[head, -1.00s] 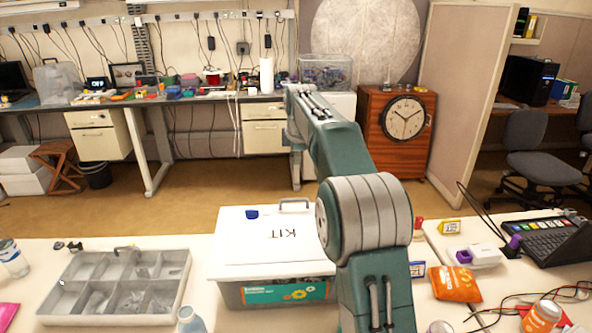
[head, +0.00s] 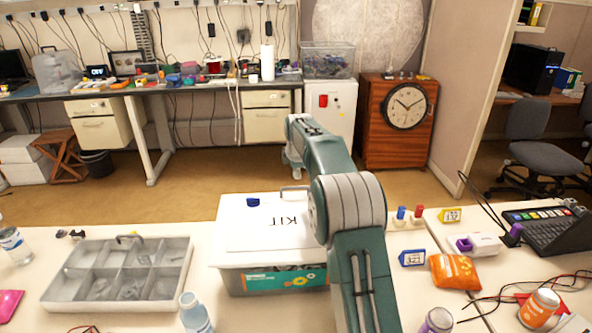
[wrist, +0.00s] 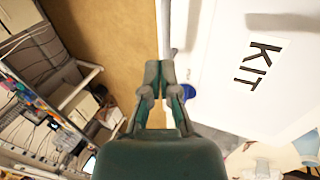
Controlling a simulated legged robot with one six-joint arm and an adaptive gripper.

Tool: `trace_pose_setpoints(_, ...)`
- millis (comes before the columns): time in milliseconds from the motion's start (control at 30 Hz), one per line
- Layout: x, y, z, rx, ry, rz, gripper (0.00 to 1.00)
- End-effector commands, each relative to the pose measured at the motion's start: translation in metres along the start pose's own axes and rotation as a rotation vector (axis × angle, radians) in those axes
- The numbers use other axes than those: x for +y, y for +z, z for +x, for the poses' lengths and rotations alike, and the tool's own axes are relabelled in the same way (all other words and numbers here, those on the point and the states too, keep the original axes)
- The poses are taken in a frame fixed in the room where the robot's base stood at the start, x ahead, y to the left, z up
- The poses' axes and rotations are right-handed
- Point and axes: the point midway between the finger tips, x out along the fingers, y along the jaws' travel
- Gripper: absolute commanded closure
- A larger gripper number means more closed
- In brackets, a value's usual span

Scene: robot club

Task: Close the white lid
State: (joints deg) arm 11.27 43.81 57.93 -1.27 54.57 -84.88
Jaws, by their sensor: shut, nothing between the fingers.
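The white lid (head: 262,238), marked KIT, lies over a grey box with a teal label (head: 285,280). Dark contents show in a narrow gap under its front edge at the right. A handle (head: 294,188) and a blue piece (head: 253,202) are at its far side. In the wrist view the lid (wrist: 225,75) fills the right, with the blue piece (wrist: 189,92) close to my gripper. My gripper (wrist: 160,72) is shut and empty by the lid's handle edge; I cannot tell if it touches. In the head view my arm hides the gripper and the lid's right part.
A grey compartment tray (head: 120,303) stands left of the box, with a bottle (head: 193,312) between them in front. An orange packet (head: 455,272) and a blue-framed card (head: 412,258) lie to the right. Open floor lies beyond the table.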

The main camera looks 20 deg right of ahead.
Motion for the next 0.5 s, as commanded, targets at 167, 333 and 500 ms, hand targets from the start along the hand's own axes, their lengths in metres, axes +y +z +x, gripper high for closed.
trace_pose_setpoints(167, 0.000, 0.000, 0.002, 0.000, -0.001, 0.000, 1.00)
trace_pose_setpoints(333, -0.001, 0.000, 0.028, 0.000, -0.005, 0.000, 1.00)
trace_pose_setpoints(500, -0.003, 0.001, 0.058, 0.000, -0.003, 0.000, 1.00)
